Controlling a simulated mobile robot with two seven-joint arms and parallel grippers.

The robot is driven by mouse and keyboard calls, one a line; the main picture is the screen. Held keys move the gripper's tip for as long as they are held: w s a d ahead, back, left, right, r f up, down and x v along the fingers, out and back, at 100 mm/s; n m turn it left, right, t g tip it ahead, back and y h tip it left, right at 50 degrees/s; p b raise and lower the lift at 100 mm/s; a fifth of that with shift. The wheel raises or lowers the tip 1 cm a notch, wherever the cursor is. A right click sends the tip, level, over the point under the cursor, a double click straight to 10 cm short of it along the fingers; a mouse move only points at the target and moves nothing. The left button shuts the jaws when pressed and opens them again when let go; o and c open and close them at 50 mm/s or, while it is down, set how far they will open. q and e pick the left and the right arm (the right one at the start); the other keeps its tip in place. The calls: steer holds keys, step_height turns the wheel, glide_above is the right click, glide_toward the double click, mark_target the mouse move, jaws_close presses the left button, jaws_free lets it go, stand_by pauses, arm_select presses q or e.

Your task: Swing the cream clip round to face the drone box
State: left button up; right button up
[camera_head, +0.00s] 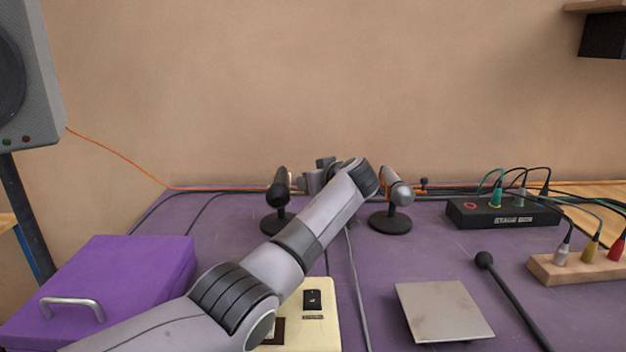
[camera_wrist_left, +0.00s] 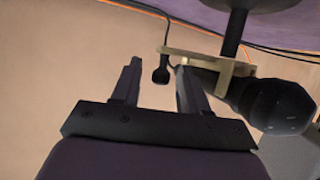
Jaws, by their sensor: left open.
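The cream clip (camera_wrist_left: 212,58) shows in the left wrist view, which is upside down, beside a black microphone (camera_wrist_left: 272,103). A small black knob (camera_wrist_left: 161,72) stands at the clip's end. My left gripper (camera_wrist_left: 159,64) is open, its fingertips on either side of the knob in the picture; I cannot tell whether they touch it. In the head view my arm hides most of the gripper, and only a sliver of the cream clip (camera_head: 291,180) shows beside the black microphone (camera_head: 279,187). The drone box (camera_head: 505,213) is a black labelled box with cables at the right. My right gripper is not in view.
A silver microphone (camera_head: 397,188) with an orange clip (camera_head: 386,182) stands just right of my arm. A purple case (camera_head: 120,272), a cream box (camera_head: 320,318), a metal plate (camera_head: 443,310) and a mallet (camera_head: 512,300) lie in front. Cables run along the back wall.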

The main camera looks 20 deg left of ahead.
arm_select(q)
steer(key=p+v, duration=0.3)
steer(key=v, duration=0.3)
steer(key=shift+s+d+r+p, duration=0.2)
steer(key=shift+p, duration=0.1)
stand_by(0.3)
